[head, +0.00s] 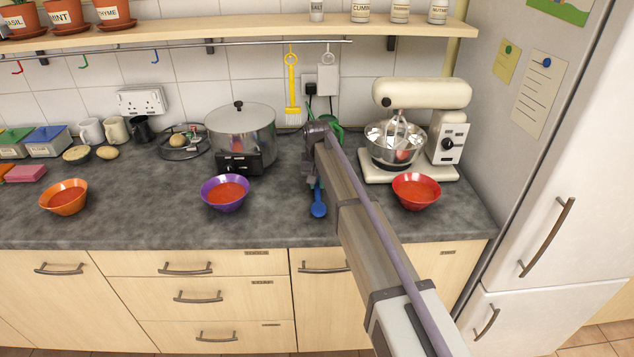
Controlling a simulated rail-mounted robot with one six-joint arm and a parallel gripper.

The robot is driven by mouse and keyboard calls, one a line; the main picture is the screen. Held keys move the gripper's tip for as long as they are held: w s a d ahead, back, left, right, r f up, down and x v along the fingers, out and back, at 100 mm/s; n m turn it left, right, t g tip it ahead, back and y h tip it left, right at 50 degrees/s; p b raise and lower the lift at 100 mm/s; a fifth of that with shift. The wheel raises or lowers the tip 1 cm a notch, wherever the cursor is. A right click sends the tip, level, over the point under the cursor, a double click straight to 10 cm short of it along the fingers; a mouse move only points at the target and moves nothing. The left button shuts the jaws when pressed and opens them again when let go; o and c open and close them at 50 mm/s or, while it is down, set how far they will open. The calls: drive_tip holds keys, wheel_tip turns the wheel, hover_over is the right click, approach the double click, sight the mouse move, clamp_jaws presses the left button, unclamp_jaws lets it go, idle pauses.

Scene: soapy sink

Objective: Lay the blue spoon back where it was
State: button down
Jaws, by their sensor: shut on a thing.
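The blue spoon (318,207) shows with its bowl end toward the front of the counter, between the purple bowl (207,197) and the red bowl (401,196). My gripper (312,182) is shut on the spoon's handle and points down over the counter. The upper part of the spoon is hidden by the gripper. I cannot tell whether the spoon touches the worktop or hangs just above it.
The grey worktop (130,210) is clear between the orange bowl (55,204) and the purple bowl. Behind my gripper stand a steel pot (242,130), something green (337,132) partly hidden by my arm, and a cream stand mixer (420,93).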

idle(0.3)
drive_tip(key=c, duration=1)
unclamp_jaws()
drive_tip(key=shift+r, duration=0.1)
wheel_tip(320, 180, up, 11)
drive_tip(key=p, duration=1.1)
drive_tip(key=shift+m, duration=0.6)
drive_tip(key=s+d, duration=0.7)
drive_tip(key=s, duration=0.4)
drive_tip(key=s+d, duration=0.8)
drive_tip(key=s, duration=0.4)
drive_tip(key=s+d, duration=0.8)
drive_tip(key=s, duration=0.4)
drive_tip(key=shift+f, duration=0.3)
